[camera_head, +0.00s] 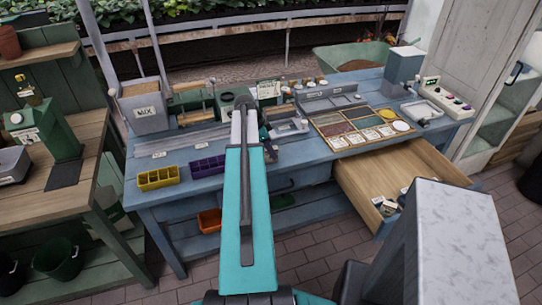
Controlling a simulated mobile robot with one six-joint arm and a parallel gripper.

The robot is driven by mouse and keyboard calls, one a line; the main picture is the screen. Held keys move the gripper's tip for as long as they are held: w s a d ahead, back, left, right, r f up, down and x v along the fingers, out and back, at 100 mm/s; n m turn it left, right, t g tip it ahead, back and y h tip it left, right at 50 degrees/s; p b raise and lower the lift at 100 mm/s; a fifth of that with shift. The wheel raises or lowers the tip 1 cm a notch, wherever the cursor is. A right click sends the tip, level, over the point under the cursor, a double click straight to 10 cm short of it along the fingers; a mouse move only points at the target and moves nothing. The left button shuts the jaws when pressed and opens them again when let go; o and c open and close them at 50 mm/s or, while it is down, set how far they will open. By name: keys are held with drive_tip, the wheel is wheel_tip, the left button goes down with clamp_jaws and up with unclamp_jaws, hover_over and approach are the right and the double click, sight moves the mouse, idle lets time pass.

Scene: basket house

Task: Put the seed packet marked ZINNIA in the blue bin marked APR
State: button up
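My teal arm reaches forward over the blue workbench (135,190). My gripper (245,104) is at its far end, small and partly hidden by the arm, so I cannot see whether it is open or holds anything. I cannot pick out a packet marked ZINNIA; no lettering of that kind is readable. Small light items (388,207) lie in the open wooden drawer (365,180) at the right, too small to identify. A grey-blue divided bin row (330,103) with small labels stands at the bench's back; I cannot read APR on it.
A yellow divided tray (158,178) and a purple one (206,166) sit on the bench's left front. An orange bin (209,221) is on the lower shelf. The open drawer juts out toward the front right. A wooden side table (82,180) stands left.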

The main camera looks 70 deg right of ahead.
clamp_jaws()
drive_tip(key=shift+r, duration=0.2)
drive_tip(key=shift+r+b, duration=0.9)
drive_tip(key=shift+r, duration=0.55)
drive_tip(key=s+a+r+b, duration=0.1)
drive_tip(key=s+a+b, duration=0.1)
drive_tip(key=a, duration=0.5)
drive_tip(key=s+a+b, duration=0.2)
drive_tip(key=s+a, duration=0.2)
drive_tip(key=a, duration=0.4)
drive_tip(key=shift+r, duration=0.35)
